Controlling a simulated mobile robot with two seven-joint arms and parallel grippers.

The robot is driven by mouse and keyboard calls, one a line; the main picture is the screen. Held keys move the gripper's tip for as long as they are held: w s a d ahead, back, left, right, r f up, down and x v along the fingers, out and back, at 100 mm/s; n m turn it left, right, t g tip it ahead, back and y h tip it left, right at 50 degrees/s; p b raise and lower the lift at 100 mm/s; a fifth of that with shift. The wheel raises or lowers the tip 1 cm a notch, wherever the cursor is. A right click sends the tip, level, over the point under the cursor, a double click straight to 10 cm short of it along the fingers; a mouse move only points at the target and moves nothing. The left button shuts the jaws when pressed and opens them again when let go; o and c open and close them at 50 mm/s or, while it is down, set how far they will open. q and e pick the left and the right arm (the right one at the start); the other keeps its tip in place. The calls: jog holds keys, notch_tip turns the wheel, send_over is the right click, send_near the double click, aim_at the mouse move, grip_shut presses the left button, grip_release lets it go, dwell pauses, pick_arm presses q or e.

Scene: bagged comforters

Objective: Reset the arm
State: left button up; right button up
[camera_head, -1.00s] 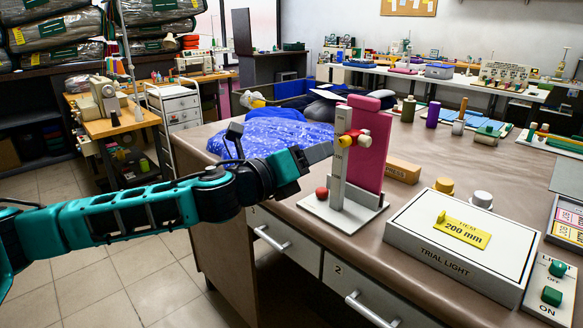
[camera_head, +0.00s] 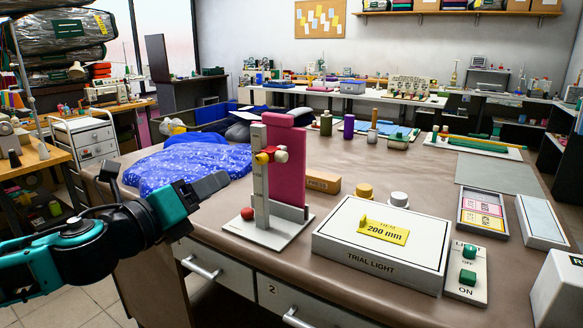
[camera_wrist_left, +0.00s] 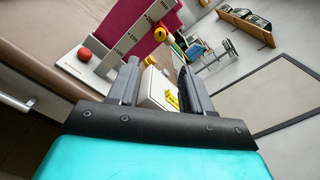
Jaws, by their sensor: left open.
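My left arm comes in from the left in the head view, with its teal and black gripper (camera_head: 208,188) over the table's front edge. It is beside and left of the white gauge stand (camera_head: 262,180), apart from it as far as I can see. In the left wrist view the two fingers (camera_wrist_left: 152,85) stand apart. No held thing shows between them; the trial light box (camera_wrist_left: 158,88) appears behind the gap. The stand carries a pink panel (camera_head: 286,160), a red-yellow-white knob (camera_head: 271,155) and a red ball (camera_head: 248,213) on its base. My right gripper is not in view.
A blue patterned cloth bundle (camera_head: 190,163) lies left of the stand. The trial light box (camera_head: 345,262) with a yellow 200 mm tag (camera_head: 384,230) and a switch panel (camera_head: 466,275) stand right. A cardboard block (camera_head: 323,181) lies behind. The brown tabletop (camera_head: 400,175) has bare room behind the box.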

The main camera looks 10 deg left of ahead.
pick_arm(q)
jog(key=s+d+f+n+g, duration=0.15)
jog(key=d+f+n, duration=0.25)
jog(key=f+n, duration=0.55)
jog(key=s+d+f+n+g, duration=0.1)
jog(key=s+d+f+n, duration=0.4)
jog(key=f, duration=0.7)
jog(key=s+a+f+n+g+y, duration=0.1)
jog(key=s+f+n+g+y, duration=0.1)
jog(key=s+f+n, duration=0.4)
jog(key=s+a+f+n+g+y, duration=0.1)
jog(key=s+a+f+n+y, duration=0.1)
jog(key=s+f+n, duration=0.4)
notch_tip(320, 180, down, 6)
jog(key=n, duration=0.3)
jog(key=shift+s+g, duration=0.3)
jog(key=shift+g, duration=0.05)
jog(key=shift+n, duration=0.25)
